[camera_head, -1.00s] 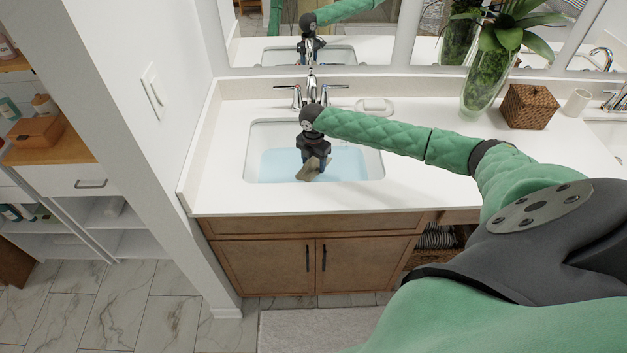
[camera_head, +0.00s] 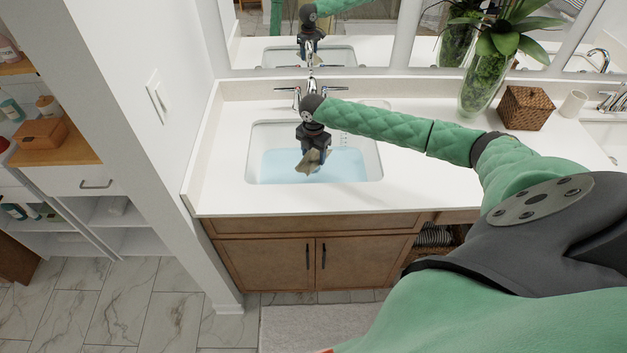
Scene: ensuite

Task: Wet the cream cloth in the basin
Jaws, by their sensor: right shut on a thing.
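The basin (camera_head: 367,137) is a white rectangular sink set in the counter, with blue water (camera_head: 345,166) in its lower part. My right gripper (camera_head: 312,155) points down over the basin, in front of the faucet. It is shut on the cream cloth (camera_head: 308,164), which looks brownish-tan and crumpled. The cloth hangs below the fingers, against the water in the picture; I cannot tell whether its lower end touches the water. My left gripper is not in view.
The chrome faucet (camera_head: 311,84) stands behind the basin, partly hidden by my right arm. A glass vase with a plant (camera_head: 482,85), a woven box (camera_head: 526,108) and a white cup (camera_head: 573,104) stand on the right of the counter. A wall (camera_head: 170,100) bounds the left side.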

